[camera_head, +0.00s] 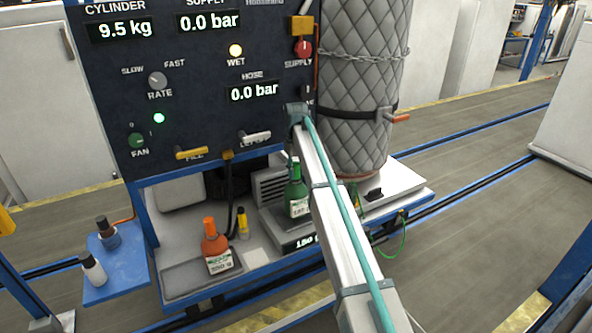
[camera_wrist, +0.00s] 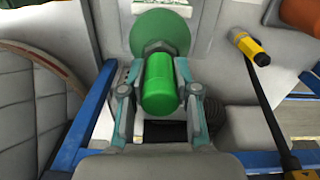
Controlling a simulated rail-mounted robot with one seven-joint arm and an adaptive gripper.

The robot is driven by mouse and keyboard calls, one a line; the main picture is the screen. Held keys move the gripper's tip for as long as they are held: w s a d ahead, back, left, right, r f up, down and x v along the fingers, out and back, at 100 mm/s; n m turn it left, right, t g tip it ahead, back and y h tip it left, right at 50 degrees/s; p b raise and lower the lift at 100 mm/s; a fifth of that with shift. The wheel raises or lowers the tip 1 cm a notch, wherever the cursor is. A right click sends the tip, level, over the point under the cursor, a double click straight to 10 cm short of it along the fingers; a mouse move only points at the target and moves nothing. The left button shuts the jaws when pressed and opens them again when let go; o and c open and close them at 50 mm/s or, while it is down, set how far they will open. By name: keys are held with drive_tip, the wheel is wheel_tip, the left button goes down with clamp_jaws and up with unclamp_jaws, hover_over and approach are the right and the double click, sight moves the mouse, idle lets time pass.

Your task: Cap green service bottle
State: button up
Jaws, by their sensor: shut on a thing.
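The green service bottle (camera_head: 297,201) stands upright on the scale (camera_head: 300,245) in the head view, with a white label on its front. In the wrist view its rounded green shoulder (camera_wrist: 160,30) shows beyond my fingertips. My gripper (camera_wrist: 161,75) is shut on a bright green cylindrical cap (camera_wrist: 159,88), one finger on each side. The cap is in line with the bottle's neck, right over it. I cannot tell whether it is touching or seated. In the head view my arm hides most of the gripper and the bottle's right side.
An orange bottle (camera_head: 215,247) stands on the tray left of the scale, beside a yellow-ended black hose (camera_head: 242,224). Two small bottles (camera_head: 93,268) stand on the blue side shelf. The control panel (camera_head: 185,95) rises behind, and a quilted cylinder (camera_head: 362,90) stands right.

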sight(296, 164)
drive_tip(key=shift+f, duration=0.2)
drive_tip(key=o, duration=1.1)
wheel_tip(296, 164, up, 12)
